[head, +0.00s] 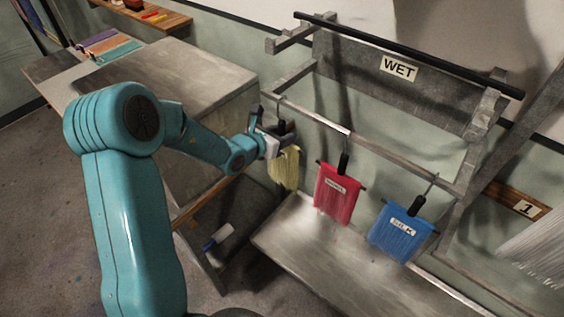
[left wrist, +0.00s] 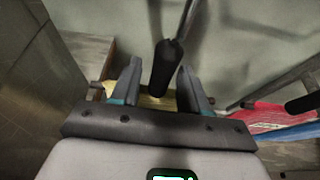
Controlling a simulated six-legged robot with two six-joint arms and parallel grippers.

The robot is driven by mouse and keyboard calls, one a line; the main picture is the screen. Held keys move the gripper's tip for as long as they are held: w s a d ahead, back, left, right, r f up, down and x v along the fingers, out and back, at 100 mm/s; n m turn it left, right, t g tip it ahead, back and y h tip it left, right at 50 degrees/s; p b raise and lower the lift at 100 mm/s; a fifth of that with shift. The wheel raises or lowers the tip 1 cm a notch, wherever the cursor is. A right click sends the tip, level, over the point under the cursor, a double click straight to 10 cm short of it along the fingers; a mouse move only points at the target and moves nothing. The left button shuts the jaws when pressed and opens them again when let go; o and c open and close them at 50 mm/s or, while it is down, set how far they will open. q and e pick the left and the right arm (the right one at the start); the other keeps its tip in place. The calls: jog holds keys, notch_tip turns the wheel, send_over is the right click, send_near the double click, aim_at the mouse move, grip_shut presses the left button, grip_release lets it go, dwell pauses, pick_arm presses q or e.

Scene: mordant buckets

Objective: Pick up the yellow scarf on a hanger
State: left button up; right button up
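The yellow scarf (head: 286,168) hangs on its hanger at the left end of the metal rail. My left gripper (head: 283,130) is at the hanger's black grip, just above the scarf, and hides part of it. In the left wrist view, the black grip (left wrist: 167,68) stands between the two spread fingers of my left gripper (left wrist: 159,70), with a gap visible on each side. A strip of the yellow scarf (left wrist: 152,102) shows below the grip, partly hidden by the gripper body. My right gripper is in neither view.
A red scarf (head: 337,194) and a blue scarf (head: 400,234) hang further right on the rail (head: 375,150). A grey tray (head: 310,250) lies beneath. A grey cabinet (head: 165,75) stands to the left. A "WET" sign (head: 398,68) is above.

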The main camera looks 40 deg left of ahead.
pick_arm(q)
grip_shut()
jog(key=shift+r, duration=0.1)
